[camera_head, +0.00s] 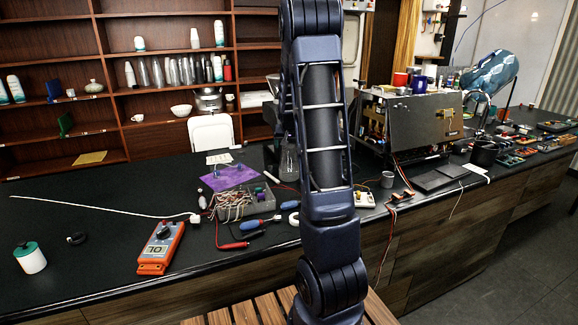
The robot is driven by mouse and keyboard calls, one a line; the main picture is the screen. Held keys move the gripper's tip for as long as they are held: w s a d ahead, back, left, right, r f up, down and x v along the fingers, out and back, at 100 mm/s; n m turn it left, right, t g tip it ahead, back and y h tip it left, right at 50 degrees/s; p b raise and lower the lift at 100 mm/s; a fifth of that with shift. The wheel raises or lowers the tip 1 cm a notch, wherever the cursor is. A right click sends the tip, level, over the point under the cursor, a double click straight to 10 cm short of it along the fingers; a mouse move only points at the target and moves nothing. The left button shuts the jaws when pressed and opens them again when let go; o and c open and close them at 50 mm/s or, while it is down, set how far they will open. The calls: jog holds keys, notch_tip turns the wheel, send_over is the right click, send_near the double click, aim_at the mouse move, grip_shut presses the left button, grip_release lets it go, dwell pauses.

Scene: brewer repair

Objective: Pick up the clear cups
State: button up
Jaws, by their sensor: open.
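Stacks of clear cups (174,72) stand in a row on a middle shelf of the brown shelving behind the counter. They look greyish and see-through, and several stand side by side. A clear glass-like object (290,162) shows on the counter just left of my arm and is partly hidden by it; I cannot tell whether it is a cup. My arm rises through the middle of the view. My gripper is not in view.
The black counter (90,215) holds an orange multimeter (161,248), a wire-filled box (238,205), a white-and-green jar (30,257) and screwdrivers. An opened brewer (412,125) with trailing wires stands right of my arm. Counter space at left is mostly clear.

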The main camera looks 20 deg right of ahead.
aim_at(289, 162)
jog(key=shift+x, duration=2.6)
